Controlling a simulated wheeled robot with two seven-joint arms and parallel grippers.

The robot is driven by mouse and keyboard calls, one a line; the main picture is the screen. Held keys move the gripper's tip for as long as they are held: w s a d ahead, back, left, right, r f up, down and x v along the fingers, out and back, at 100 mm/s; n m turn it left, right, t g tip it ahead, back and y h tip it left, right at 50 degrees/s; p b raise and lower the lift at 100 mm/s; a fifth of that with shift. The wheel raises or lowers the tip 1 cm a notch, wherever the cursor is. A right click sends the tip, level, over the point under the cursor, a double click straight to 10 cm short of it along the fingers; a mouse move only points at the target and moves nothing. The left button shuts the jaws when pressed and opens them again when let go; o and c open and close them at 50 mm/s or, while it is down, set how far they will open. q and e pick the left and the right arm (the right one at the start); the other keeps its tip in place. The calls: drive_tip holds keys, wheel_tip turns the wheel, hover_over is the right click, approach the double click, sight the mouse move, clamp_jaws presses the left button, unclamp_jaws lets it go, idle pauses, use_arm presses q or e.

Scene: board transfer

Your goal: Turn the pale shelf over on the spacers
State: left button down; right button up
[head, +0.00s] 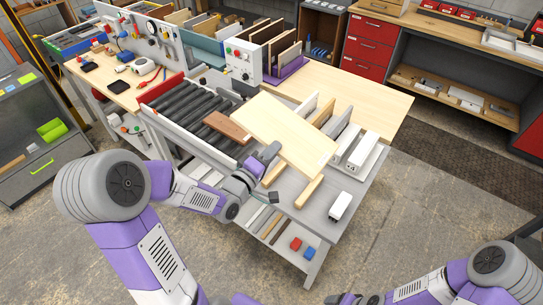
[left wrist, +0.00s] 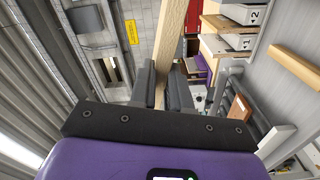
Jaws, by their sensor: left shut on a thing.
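The pale shelf (head: 283,130) is a flat light-wood board above the grey table, its broad face showing in the head view. My left gripper (head: 267,160) is shut on its near edge. In the left wrist view, the shelf (left wrist: 172,32) stands edge-on between the two fingers (left wrist: 160,88). A pale wooden spacer (head: 309,191) lies on the table to the right of the gripper, partly beside the shelf's lower edge.
A brown board (head: 227,126) lies left of the shelf by the black rollers (head: 190,112). White blocks (head: 340,207) and (head: 365,150) stand on the table's right side. Upright boards (head: 323,113) stand behind the shelf.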

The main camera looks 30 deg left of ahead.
use_arm(q)
drive_tip(key=m+b, duration=2.6)
drive_tip(key=m, duration=0.7)
drive_tip(key=shift+r, duration=0.2)
drive_tip(key=shift+s, duration=0.1)
